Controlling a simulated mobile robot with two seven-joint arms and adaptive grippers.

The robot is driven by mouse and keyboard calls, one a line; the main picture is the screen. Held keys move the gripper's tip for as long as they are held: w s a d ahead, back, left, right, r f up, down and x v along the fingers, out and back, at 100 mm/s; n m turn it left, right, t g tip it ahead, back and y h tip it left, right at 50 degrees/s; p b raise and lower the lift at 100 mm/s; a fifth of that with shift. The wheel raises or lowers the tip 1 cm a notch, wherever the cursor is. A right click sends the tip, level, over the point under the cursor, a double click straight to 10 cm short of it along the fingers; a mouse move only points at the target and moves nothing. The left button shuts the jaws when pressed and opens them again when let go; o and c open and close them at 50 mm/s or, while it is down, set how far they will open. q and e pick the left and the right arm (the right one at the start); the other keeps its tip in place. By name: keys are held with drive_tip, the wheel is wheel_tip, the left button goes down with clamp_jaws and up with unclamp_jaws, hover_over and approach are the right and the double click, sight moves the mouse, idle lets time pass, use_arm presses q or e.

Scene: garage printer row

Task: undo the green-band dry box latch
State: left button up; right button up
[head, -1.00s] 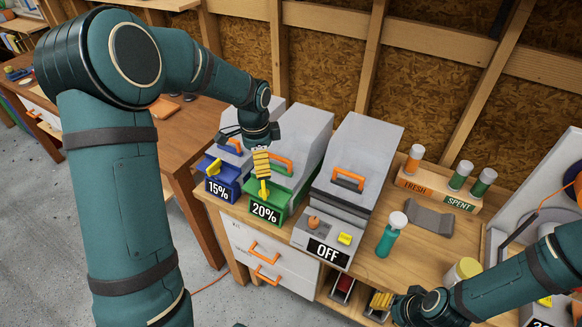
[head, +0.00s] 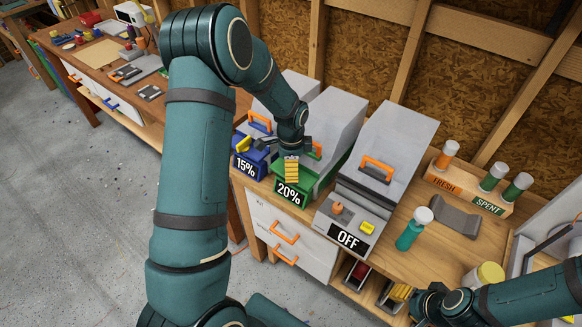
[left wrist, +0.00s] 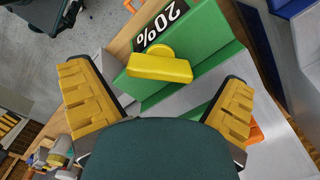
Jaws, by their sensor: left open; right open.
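The green-band dry box (head: 281,186), marked 20%, stands on the bench between the blue-band box and the OFF unit. Its green front also shows in the left wrist view (left wrist: 212,27). The yellow latch (left wrist: 158,68) is a bar with a round hub on the green front; my gripper hides it in the head view. My left gripper (head: 292,165) is open at the box front. In the left wrist view (left wrist: 156,80) its fingers stand apart on either side of the latch, and contact cannot be told. My right gripper (head: 400,293) is open, low at the bench's front edge.
The blue-band 15% box (head: 250,158) stands close on the left. The OFF unit (head: 362,215), with an orange knob and yellow button, stands close on the right. A teal bottle (head: 412,230) and a FRESH/SPENT rack (head: 466,190) are farther right. Open floor lies left of the bench.

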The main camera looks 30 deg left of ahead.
use_arm(q)
drive_tip(key=shift+f, duration=0.55)
drive_tip(key=shift+s, duration=0.1)
drive_tip(key=c, duration=1.2)
